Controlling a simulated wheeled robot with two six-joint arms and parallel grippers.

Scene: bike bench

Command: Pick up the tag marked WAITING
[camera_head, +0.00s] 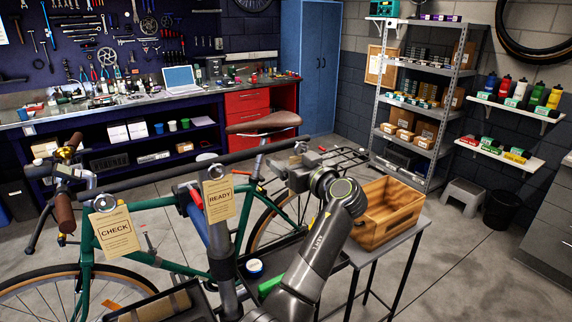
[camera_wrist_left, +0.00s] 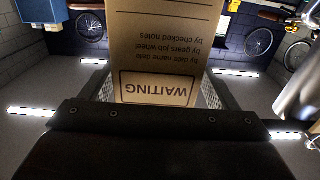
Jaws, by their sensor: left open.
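The tag marked WAITING (camera_wrist_left: 155,50) fills the upper middle of the left wrist view, its print upside down. It hangs between the two fingers of my left gripper (camera_wrist_left: 157,85), which are open on either side of it; whether either finger touches it I cannot tell. In the head view my left gripper (camera_head: 297,177) is at the right end of the dark bar, and it hides the WAITING tag there. A tag marked READY (camera_head: 219,200) and a tag marked CHECK (camera_head: 115,233) hang from the bar to its left. My right gripper is not in view.
A green bicycle (camera_head: 160,264) stands under the dark bar (camera_head: 190,163). A wooden crate (camera_head: 385,215) sits on a small grey table (camera_head: 405,245) right of my left gripper. A workbench (camera_head: 130,101) and metal shelves (camera_head: 420,105) stand farther back, with open floor between.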

